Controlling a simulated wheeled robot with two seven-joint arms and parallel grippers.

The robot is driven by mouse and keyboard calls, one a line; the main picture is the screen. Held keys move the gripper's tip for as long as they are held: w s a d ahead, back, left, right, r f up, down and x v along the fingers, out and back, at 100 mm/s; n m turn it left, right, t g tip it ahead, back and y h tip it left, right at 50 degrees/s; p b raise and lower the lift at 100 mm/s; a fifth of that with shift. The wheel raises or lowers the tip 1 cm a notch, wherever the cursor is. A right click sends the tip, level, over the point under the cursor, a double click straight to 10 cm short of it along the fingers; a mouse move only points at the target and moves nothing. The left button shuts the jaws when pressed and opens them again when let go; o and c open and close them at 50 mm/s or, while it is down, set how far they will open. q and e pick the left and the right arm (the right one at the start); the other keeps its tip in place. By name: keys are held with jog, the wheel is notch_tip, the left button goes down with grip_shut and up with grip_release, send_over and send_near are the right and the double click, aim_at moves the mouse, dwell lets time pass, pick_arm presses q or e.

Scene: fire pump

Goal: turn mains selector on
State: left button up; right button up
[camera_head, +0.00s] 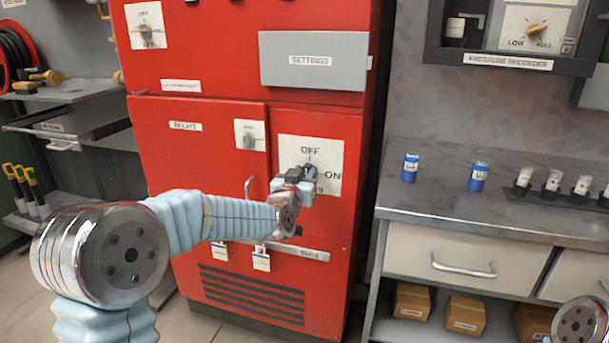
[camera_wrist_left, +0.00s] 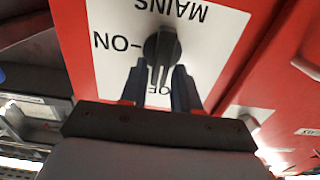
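The mains selector is a dark knob (camera_wrist_left: 161,46) on a white plate (camera_head: 328,150) marked OFF at the top and ON at the right, on the red cabinet. The wrist view shows the plate upside down, with MAINS at the top and OFF at the bottom. The knob's handle points towards OFF. My left gripper (camera_head: 300,180) is in front of the plate and partly hides the knob and lettering in the head view. Its two fingers (camera_wrist_left: 159,85) are apart, one on each side of the handle, with visible gaps. My right gripper is out of view.
A grey settings box (camera_head: 314,62) juts from the cabinet above the plate. A door handle (camera_head: 249,188) is left of my left gripper. A counter (camera_head: 450,205) with blue cylinders (camera_head: 410,168) stands to the right. Tags (camera_head: 261,259) hang below.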

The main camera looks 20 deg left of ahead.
pick_arm(q)
grip_shut()
jog(key=shift+m, duration=0.3)
jog(key=m, duration=0.5)
jog(key=d+f+m, duration=0.1)
jog(key=m, duration=1.1)
jog(key=shift+d+f, duration=0.3)
dwell(0.3)
jog(key=shift+o, duration=1.6)
grip_release()
